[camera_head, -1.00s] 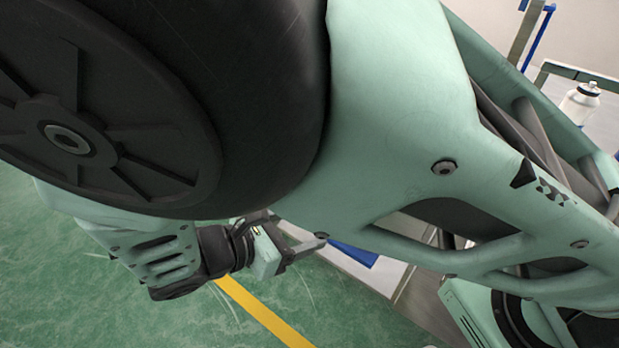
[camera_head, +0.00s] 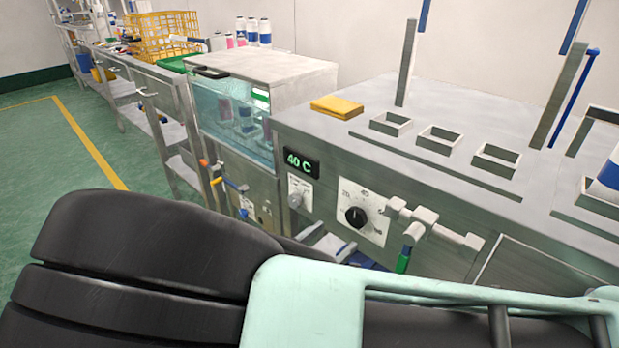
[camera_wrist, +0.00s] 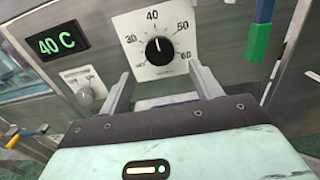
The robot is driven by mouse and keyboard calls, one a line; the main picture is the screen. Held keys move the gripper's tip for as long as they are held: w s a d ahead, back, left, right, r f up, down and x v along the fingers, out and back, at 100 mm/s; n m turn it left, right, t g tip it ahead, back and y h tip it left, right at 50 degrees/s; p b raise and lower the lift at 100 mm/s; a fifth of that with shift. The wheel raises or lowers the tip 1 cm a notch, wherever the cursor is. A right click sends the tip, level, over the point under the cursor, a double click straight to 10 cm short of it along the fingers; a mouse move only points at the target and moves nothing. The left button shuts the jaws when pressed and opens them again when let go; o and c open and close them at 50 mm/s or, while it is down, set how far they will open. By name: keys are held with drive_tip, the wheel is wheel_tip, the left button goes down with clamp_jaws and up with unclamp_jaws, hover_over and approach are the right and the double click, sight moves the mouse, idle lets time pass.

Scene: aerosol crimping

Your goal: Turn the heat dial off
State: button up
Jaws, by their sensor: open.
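The heat dial is a black round knob (camera_head: 356,217) on a white numbered plate (camera_head: 372,200) on the front of the steel machine. In the wrist view the black knob (camera_wrist: 159,50) has its white pointer near the 40 mark. A green display (camera_head: 301,163) left of it reads 40 C; it also shows in the wrist view (camera_wrist: 62,41). My gripper (camera_wrist: 158,80) is open and empty. Its two fingers point toward the dial plate, one to each side below the knob, with no visible contact.
A smaller grey knob (camera_head: 295,199) sits left of the dial. A lever with a green grip (camera_head: 403,259) juts out to its right, and it also shows in the wrist view (camera_wrist: 257,42). A yellow cloth (camera_head: 337,107) lies on the machine top beside square openings.

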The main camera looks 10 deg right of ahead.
sight(354, 220)
drive_tip(key=x, duration=0.6)
drive_tip(key=shift+w+d, duration=0.15)
drive_tip(key=shift+d, duration=0.1)
drive_tip(key=c, duration=1)
